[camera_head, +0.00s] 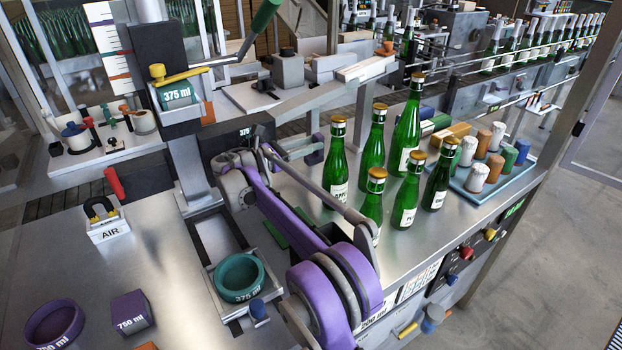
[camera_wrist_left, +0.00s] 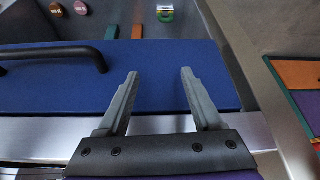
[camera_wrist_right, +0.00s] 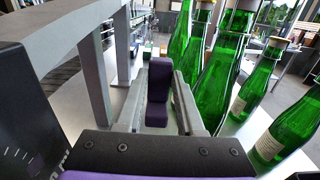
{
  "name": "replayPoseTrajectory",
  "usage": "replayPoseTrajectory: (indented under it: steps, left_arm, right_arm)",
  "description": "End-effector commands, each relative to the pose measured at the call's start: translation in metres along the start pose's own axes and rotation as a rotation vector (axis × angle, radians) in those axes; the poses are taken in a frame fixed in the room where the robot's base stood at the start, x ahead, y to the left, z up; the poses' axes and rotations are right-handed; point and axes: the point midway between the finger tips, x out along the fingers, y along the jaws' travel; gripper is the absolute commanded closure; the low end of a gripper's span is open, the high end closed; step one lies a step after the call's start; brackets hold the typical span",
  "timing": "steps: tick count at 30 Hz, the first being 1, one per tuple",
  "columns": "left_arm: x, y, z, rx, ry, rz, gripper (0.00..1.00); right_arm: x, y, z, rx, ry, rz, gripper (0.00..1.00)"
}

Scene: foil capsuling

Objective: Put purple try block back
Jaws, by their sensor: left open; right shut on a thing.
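My right gripper (camera_wrist_right: 160,72) is shut on a dark purple, stepped block (camera_wrist_right: 157,95), which stands between its fingers in the right wrist view. In the head view the held block (camera_head: 315,156) shows at the right gripper (camera_head: 316,140), above the metal table and left of the green bottles. Its lower part and any print on it are hard to make out. Another purple block (camera_head: 130,312), marked 750 ml, sits on the table at the lower left beside a purple ring (camera_head: 55,325). My left gripper (camera_wrist_left: 160,72) is open and empty above a blue panel (camera_wrist_left: 165,95).
Several green bottles (camera_head: 405,190) stand close to the right of my right gripper. A grey machine frame (camera_wrist_right: 95,75) rises on the left. A green 375 ml ring (camera_head: 239,277) sits in front.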

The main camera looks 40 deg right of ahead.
Motion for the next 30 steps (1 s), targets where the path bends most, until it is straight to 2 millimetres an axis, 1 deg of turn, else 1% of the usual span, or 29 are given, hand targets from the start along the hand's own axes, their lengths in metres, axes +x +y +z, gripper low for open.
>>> replayPoseTrajectory:
  steps: [1,4,6,11,18,21,30]
  left_arm:
    - [0.001,0.0,0.001,0.0,-0.001,0.0,0.33]
    - [0.002,0.0,0.002,0.0,-0.001,0.0,0.33]
    - [0.003,0.0,0.002,0.0,-0.001,0.0,0.33]
    - [0.003,0.0,0.002,0.0,-0.001,0.0,0.33]
    - [0.005,0.0,0.003,0.0,-0.002,0.0,0.33]
    - [0.005,0.0,0.003,0.0,-0.002,0.0,0.33]
    - [0.006,0.0,0.004,0.0,-0.002,0.0,0.33]
  right_arm:
    - [0.0,0.0,-0.014,0.0,-0.001,0.0,1.0]
    - [0.0,0.0,-0.034,0.0,-0.001,0.0,1.0]
    - [0.0,0.0,-0.044,0.0,-0.001,0.0,1.0]
    - [0.0,0.0,-0.056,0.0,-0.001,0.0,1.0]
    - [0.0,0.0,-0.091,0.0,-0.001,0.0,1.0]
    - [0.0,0.0,-0.097,0.0,-0.001,0.0,1.0]
    - [0.0,0.0,-0.099,0.0,-0.001,0.0,1.0]
